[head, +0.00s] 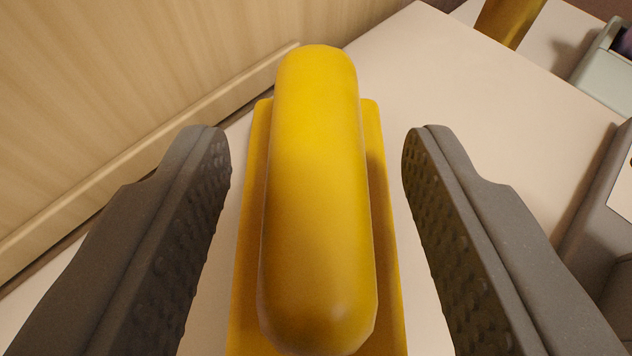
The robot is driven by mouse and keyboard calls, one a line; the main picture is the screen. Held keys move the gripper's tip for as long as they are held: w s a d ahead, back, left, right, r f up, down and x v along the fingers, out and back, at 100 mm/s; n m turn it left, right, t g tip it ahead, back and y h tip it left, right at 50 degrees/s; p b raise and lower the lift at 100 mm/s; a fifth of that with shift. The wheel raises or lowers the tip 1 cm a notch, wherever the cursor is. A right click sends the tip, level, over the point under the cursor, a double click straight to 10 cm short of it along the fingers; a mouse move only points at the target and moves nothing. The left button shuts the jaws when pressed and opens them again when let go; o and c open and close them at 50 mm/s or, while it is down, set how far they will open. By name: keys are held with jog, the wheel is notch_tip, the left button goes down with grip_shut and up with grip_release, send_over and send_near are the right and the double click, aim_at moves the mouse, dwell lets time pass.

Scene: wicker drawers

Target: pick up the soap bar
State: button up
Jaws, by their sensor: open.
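The soap bar (318,200) is a long, rounded yellow block in the middle of the head view. It lies lengthwise on a flat yellow tray or dish (390,260), which rests on a pale surface. My gripper (316,140) is open, with one dark grey textured finger on each side of the soap. Gaps show between both fingers and the soap. The near end of the dish runs out of the picture.
A wooden panel (120,90) with a ledge stands close on the left. The pale surface (460,110) is clear to the right of the soap. A yellow object (508,20), a pale green box-like thing (605,70) and a grey object (600,220) stand farther right.

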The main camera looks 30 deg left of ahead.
jog(key=v, duration=1)
jog(key=shift+s+d+r, duration=0.15)
jog(key=shift+s, duration=0.05)
